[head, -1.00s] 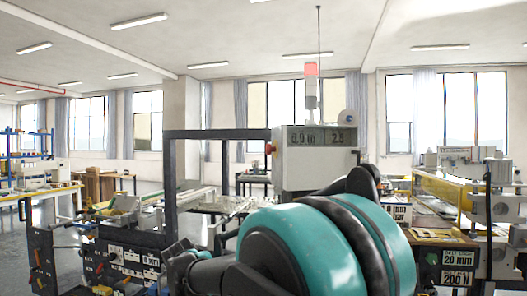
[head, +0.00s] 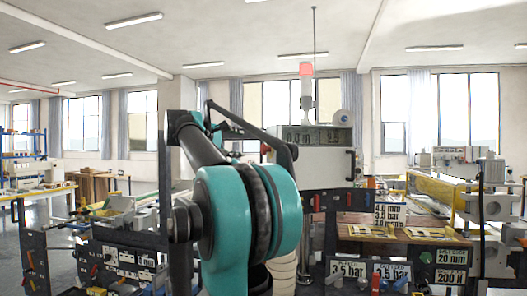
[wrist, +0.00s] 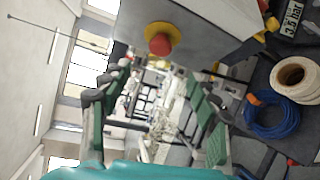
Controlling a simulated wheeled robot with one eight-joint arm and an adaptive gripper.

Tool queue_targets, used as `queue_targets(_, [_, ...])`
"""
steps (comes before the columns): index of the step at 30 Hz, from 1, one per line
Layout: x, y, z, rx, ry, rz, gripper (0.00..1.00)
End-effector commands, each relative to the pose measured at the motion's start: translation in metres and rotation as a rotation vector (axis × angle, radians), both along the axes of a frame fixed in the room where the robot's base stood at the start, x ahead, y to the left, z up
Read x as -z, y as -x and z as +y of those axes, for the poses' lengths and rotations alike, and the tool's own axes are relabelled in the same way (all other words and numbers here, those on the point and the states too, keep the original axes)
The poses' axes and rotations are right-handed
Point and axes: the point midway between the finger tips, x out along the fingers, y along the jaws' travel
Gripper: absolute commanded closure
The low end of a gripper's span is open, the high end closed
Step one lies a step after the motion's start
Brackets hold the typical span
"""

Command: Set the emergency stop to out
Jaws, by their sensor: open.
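The emergency stop (wrist: 160,40) shows in the wrist view as a red mushroom knob on a yellow round base. It sits on the grey side face of a box, near the top of the picture. In the head view a small red spot at the left side of the white control box, probably the same emergency stop (head: 265,149), shows just behind my arm. My gripper (wrist: 158,73) is open and empty in the wrist view, its two green-and-black fingers spread apart. The knob lies above the gap between the fingertips, and no contact shows. I cannot tell whether the knob is in or out.
The white control box (head: 323,140) carries a signal tower (head: 306,85) with a red lamp. In the wrist view a blue coil (wrist: 272,118) and a white roll (wrist: 296,78) lie at the right. Panels with knobs and labels (head: 124,258) stand in front of me.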

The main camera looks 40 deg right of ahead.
Motion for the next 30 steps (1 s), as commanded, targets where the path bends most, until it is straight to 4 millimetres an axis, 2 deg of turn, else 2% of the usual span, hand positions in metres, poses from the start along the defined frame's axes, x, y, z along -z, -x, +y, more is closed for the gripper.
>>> queue_targets(3, [0.004, -0.006, -0.023, 0.004, -0.001, 0.000, 0.39])
queue_targets(18, [0.019, -0.033, -0.115, 0.003, -0.002, 0.000, 0.39])
queue_targets(24, [0.023, -0.039, -0.137, 0.002, -0.002, 0.000, 0.39])
queue_targets(30, [0.025, -0.042, -0.145, 0.000, -0.002, 0.000, 0.39])
